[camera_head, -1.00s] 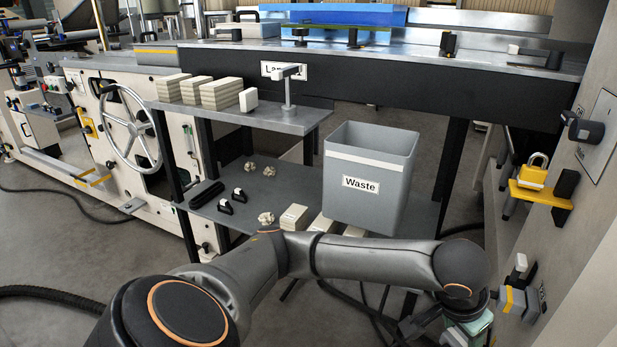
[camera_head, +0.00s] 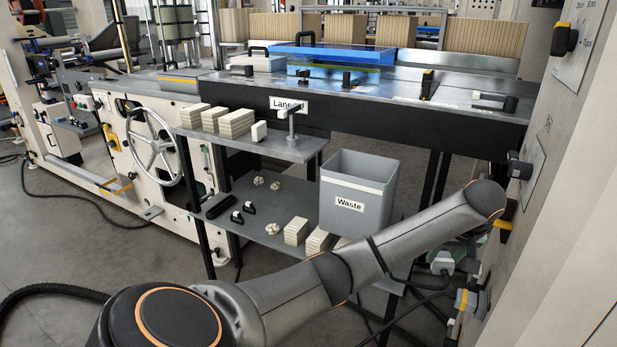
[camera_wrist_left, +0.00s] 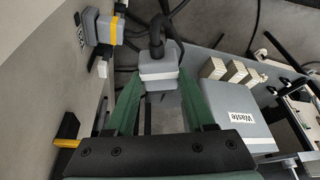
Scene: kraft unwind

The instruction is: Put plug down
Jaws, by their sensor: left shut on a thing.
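The plug (camera_wrist_left: 158,68) is a grey and white block with a thick black cable bending away from its far end. In the left wrist view it sits between the green fingertips of my left gripper (camera_wrist_left: 157,82), which is shut on it. In the head view the plug (camera_head: 441,263) shows just below my forearm, in the air near the right-hand wall. My left gripper is mostly hidden there behind my own arm. A grey socket with a yellow band (camera_head: 466,300) is on that wall, apart from the plug, and also shows in the left wrist view (camera_wrist_left: 105,28). My right gripper is out of view.
A grey Waste bin (camera_head: 350,180) stands on the lower shelf (camera_head: 290,243) of a cart. Pale blocks (camera_head: 296,231), crumpled pieces and black-handled items lie beside it. The wall panel (camera_head: 545,200) is close on the right. Black cables run over the floor.

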